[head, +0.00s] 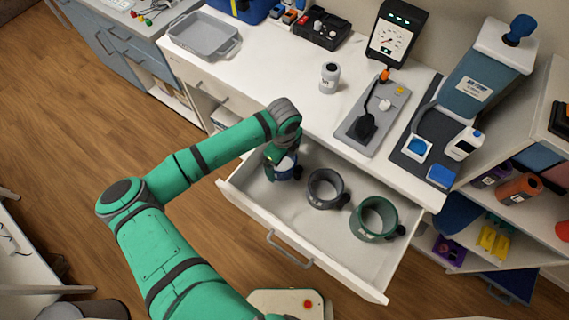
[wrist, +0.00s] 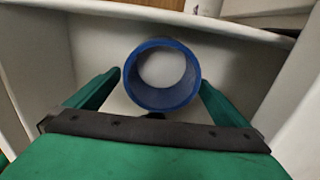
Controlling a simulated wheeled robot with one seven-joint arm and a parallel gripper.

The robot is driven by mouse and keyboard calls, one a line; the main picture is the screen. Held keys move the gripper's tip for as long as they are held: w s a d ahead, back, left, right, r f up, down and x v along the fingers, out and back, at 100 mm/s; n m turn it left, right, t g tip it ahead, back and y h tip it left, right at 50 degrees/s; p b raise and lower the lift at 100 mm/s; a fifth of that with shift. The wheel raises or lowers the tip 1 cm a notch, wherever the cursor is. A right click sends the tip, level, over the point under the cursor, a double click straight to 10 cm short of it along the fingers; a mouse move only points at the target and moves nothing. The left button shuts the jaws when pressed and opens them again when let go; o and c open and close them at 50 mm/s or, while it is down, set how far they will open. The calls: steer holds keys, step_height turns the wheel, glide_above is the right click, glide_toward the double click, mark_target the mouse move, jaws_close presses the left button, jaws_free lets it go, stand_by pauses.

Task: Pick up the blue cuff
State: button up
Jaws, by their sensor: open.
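The blue cuff (wrist: 162,101) is an open ring in the wrist view, standing on the drawer floor with the pale bottom showing through it. My gripper (wrist: 160,82) is open, with one green finger on each side of the cuff. The fingertips are close to its outer wall; I cannot tell whether they touch it. In the head view my gripper (head: 281,160) reaches down into the left end of the open drawer. It hides much of the blue cuff (head: 286,172) there.
The white drawer (head: 267,225) is pulled out, its walls around my gripper. A dark grey cuff (head: 323,190) and a green cuff (head: 373,220) stand to the right in it.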

steer(key=shift+c, duration=0.6)
steer(key=c, duration=0.9)
steer(key=shift+r, duration=0.1)
